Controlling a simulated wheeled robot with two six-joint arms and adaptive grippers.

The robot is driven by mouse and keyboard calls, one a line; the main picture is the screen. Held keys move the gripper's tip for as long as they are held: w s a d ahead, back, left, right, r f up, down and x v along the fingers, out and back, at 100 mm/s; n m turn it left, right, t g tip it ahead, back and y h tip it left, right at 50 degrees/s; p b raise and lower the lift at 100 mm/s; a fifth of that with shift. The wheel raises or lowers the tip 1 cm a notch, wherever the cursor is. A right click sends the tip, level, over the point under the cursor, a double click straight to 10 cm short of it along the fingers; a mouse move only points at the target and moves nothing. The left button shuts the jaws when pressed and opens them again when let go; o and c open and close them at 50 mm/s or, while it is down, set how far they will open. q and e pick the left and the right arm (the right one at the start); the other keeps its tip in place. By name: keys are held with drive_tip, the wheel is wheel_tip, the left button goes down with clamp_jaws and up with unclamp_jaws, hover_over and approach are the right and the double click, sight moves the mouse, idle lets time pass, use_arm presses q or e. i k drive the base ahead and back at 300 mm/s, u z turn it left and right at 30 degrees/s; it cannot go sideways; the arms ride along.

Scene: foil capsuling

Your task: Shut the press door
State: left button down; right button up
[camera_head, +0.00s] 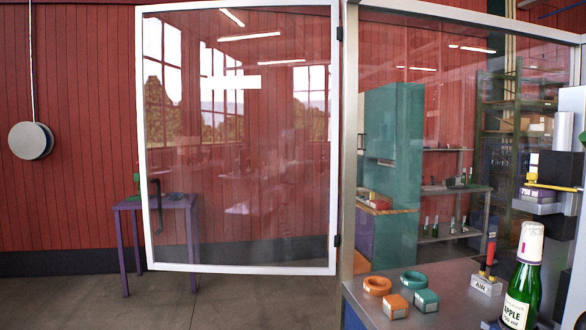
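The press door (238,267) is a clear pane in a white frame. It stands swung open to the left of the press enclosure. Its right edge meets the grey enclosure post (348,150) at dark hinges. A dark handle (157,205) shows near its left edge. The enclosure front to the right of the post is open or clear-paned; I cannot tell which. The press (545,195) with a 750 ml label is partly cut off at the right edge. A green apple bottle (521,290) with a pale cap stands upright below it. Neither gripper is in view.
On the enclosure's grey deck (450,290) sit orange and teal rings and blocks (377,285) and an AIR valve (486,284) with a red lever. A purple table (130,206) stands behind the door. A round grey disc (30,140) hangs at left. The floor at lower left is clear.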

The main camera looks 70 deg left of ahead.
sight(230, 82)
drive_tip(key=k, duration=1)
drive_tip(key=u, duration=3.15)
drive_tip(key=i, duration=5.85)
drive_tip(key=z, duration=4.45)
